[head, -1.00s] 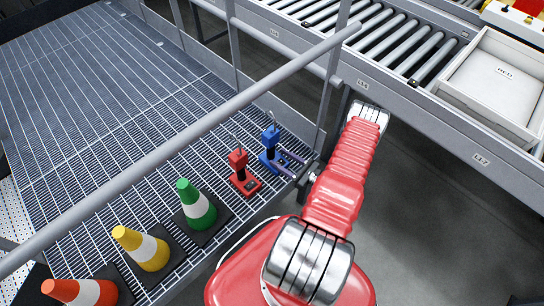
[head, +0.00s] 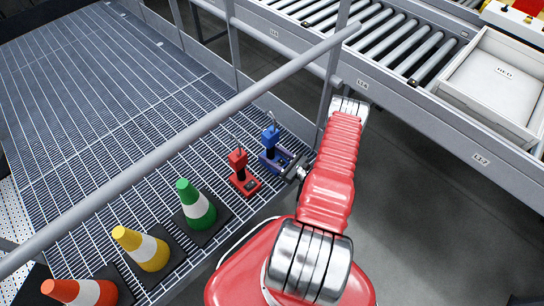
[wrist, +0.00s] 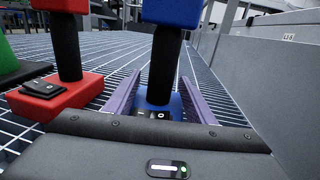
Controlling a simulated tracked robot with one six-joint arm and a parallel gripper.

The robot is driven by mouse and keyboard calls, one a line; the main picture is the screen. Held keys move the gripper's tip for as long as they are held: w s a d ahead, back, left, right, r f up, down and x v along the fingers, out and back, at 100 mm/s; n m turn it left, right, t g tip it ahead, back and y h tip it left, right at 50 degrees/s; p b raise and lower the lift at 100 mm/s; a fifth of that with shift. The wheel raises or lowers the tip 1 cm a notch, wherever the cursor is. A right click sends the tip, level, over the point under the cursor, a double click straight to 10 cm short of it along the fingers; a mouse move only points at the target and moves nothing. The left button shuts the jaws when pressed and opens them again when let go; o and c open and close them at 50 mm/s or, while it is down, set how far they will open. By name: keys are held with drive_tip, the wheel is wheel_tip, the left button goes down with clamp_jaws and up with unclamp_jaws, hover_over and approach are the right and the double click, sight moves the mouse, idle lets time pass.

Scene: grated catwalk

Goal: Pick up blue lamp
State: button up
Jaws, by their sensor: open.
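The blue lamp (head: 270,137) stands upright on the grating, with a blue head, a black stem and a blue base. In the wrist view its stem (wrist: 164,65) and the front of its base show between my two fingers, and its top is cut off. My gripper (head: 279,160) is open, with one finger on each side of the lamp low down. In the wrist view a gap shows on both sides of the stem between the fingers of my gripper (wrist: 161,85). Whether the fingers touch the base I cannot tell.
A red lamp (head: 240,168) stands close to the left of the blue one. Green (head: 196,205), yellow (head: 145,250) and orange (head: 80,291) cones line the grating's edge. A grey railing (head: 180,145) crosses above. A roller conveyor (head: 390,50) with a white tray (head: 470,105) is at the right.

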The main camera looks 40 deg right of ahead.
clamp_jaws()
idle(0.6)
